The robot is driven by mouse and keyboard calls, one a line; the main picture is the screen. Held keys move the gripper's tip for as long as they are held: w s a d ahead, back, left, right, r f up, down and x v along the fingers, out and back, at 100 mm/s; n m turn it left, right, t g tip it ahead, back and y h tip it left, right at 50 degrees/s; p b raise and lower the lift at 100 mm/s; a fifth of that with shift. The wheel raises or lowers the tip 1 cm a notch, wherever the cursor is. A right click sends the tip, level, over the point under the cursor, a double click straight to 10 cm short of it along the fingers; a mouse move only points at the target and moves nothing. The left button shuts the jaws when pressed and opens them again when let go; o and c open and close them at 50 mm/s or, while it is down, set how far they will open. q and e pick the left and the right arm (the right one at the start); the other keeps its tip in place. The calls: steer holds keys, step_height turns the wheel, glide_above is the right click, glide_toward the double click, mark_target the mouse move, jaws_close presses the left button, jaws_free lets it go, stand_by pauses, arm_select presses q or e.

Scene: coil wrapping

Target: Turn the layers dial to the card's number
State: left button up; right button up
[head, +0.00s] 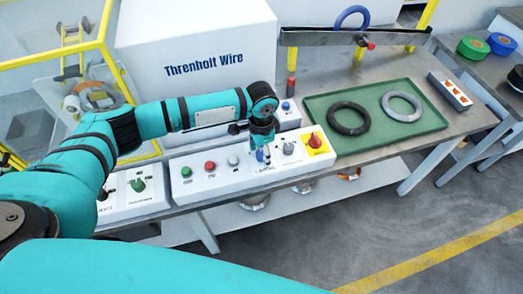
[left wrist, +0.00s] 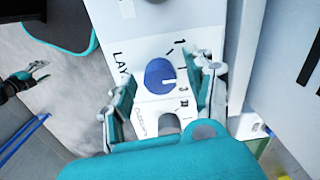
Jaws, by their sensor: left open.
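The layers dial is a round blue knob (left wrist: 160,76) with a white pointer line, on a white panel (head: 215,178). In the left wrist view, part of a "LAY" label and numbers, including a 1, show around it. The pointer lies toward the right, but I cannot tell which number it meets. My left gripper (left wrist: 165,88) is open, with one finger on each side of the dial; contact is unclear. In the head view it hangs over the panel (head: 262,155) and mostly hides the dial. What appears to be my right gripper (left wrist: 38,72) is small at left. I can identify no card.
Beside the dial are green, red and white buttons, a grey knob (head: 288,148) and a red switch on yellow (head: 315,140). A green tray (head: 420,125) holds a black ring and a grey ring. A white "Threnholt Wire" box (head: 200,90) stands behind the panel.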

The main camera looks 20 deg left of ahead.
arm_select(q)
steer(key=shift+c, duration=0.4)
jaws_close()
steer(key=shift+r+m+p, duration=0.15)
steer(key=shift+m+p, duration=0.8)
steer(key=shift+m, duration=0.35)
steer(key=m+p, duration=0.1)
steer(key=m, duration=0.1)
steer(key=shift+m, duration=0.4)
steer(key=m+p, duration=0.1)
steer(key=m, duration=0.2)
steer(key=shift+w+m, duration=0.1)
steer(key=shift+m, duration=1.7)
steer(key=shift+p, duration=0.3)
